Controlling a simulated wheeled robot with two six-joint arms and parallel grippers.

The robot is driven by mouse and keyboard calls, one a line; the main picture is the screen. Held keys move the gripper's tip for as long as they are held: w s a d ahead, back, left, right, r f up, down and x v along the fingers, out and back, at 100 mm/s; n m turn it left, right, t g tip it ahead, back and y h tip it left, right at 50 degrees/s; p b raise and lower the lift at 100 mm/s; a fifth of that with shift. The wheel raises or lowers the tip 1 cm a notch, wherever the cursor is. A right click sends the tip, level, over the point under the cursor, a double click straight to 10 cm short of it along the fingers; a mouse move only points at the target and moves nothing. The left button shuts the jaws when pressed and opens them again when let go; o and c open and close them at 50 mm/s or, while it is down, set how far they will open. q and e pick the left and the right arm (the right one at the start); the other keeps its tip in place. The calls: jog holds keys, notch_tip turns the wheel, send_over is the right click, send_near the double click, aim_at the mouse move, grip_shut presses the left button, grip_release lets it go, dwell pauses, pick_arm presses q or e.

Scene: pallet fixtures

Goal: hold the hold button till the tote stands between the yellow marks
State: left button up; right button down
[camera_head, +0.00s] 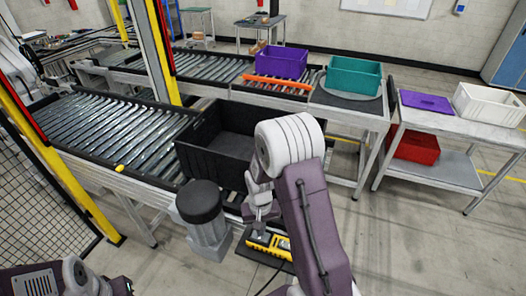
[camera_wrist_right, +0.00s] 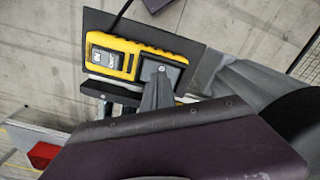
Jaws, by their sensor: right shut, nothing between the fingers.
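The black tote (camera_head: 190,158) sits on the near roller conveyor at its right end, partly hidden by my right arm. One yellow mark (camera_head: 119,168) shows on the conveyor's near rail, left of the tote; I cannot make out a second. The yellow button box (camera_head: 283,246) lies on a dark plate in front of the conveyor; it also shows in the right wrist view (camera_wrist_right: 125,60). My right gripper (camera_head: 258,229) is shut and empty, its tips over the box's dark end; contact or a pressed button cannot be told. My left gripper is out of view.
A grey motor with a black cap (camera_head: 202,210) stands left of the right gripper. Behind are a purple bin (camera_head: 281,62) and a teal bin (camera_head: 352,78). A side table holds a white bin (camera_head: 488,104), with a red bin (camera_head: 415,149) below.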

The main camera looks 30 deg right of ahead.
jog(key=shift+f+b, duration=0.55)
jog(key=shift+f, duration=0.25)
jog(key=shift+r, duration=0.1)
dwell(1.4)
notch_tip(320, 180, up, 7)
jog(key=p, duration=0.7)
jog(key=shift+r, duration=0.15)
jog(key=shift+f, duration=0.2)
jog(key=shift+f+b, duration=0.1)
jog(key=shift+b, duration=0.2)
jog(key=w+f+b, duration=0.1)
jog(key=b, duration=0.2)
jog(key=a+f+t+b, duration=0.1)
jog(key=b, duration=0.1)
jog(key=shift+w+a+n+b, duration=0.15)
jog(key=shift+w+n+b, duration=0.15)
jog(key=shift+w+b, duration=0.1)
jog(key=a+b, duration=0.1)
jog(key=b, duration=0.1)
jog(key=s+f+b, duration=0.1)
jog(key=b, duration=0.1)
jog(key=shift+s+a+n+t, duration=0.2)
jog(key=shift+a+n+t, duration=0.1)
jog(key=shift+a+t, duration=0.1)
jog(key=s+a+n+b, duration=0.1)
jog(key=s+n+b, duration=0.1)
jog(key=s, duration=0.6)
jog(key=shift+s+a+f+n+g, duration=0.15)
jog(key=shift+s+a+n+g, duration=0.15)
jog(key=shift+s+a, duration=0.1)
